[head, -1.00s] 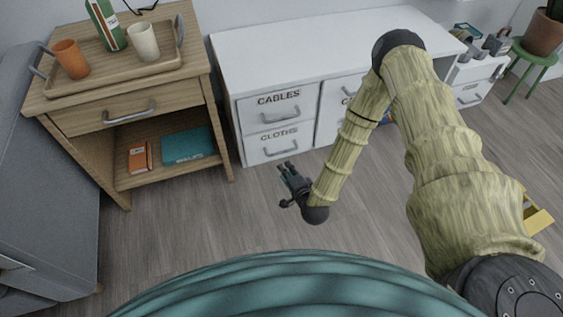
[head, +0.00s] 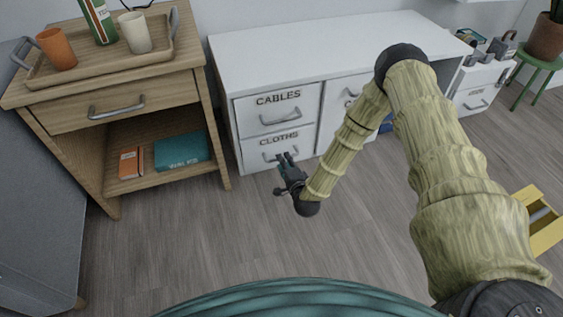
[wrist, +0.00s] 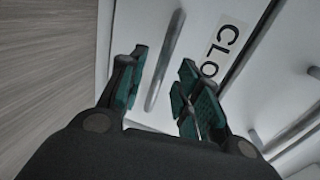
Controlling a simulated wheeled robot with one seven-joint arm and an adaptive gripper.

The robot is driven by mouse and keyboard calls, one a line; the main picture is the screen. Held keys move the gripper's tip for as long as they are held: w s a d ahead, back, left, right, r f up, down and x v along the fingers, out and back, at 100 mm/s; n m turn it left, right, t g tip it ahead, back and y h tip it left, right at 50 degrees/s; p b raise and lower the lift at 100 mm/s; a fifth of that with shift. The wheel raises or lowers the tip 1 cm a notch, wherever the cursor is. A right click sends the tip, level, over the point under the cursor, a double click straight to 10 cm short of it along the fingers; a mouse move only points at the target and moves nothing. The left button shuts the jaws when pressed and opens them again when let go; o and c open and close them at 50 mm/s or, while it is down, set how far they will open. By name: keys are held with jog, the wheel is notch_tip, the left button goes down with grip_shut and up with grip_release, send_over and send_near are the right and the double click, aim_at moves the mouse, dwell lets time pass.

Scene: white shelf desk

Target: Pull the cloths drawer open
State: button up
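The cloths drawer (head: 258,156) is the lower left drawer of the white desk, labelled CLOTHS, and it looks shut. Its grey bar handle (head: 270,159) is partly hidden behind my gripper (head: 286,158) in the head view. In the wrist view the handle (wrist: 164,62) runs up between the two fingers of my gripper (wrist: 160,75), with the CLO part of the label to its right. The fingers are apart, with a gap on each side of the handle. I cannot tell how far the fingertips reach past the bar.
The CABLES drawer (head: 280,107) sits directly above and is shut. A wooden side table (head: 119,100) with a tray, cups and a bottle stands to the left. A yellow box (head: 541,215) lies on the floor at right. The floor before the drawers is clear.

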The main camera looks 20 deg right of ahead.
jog(key=shift+b+x, duration=0.55)
jog(key=shift+x, duration=1.15)
grip_shut()
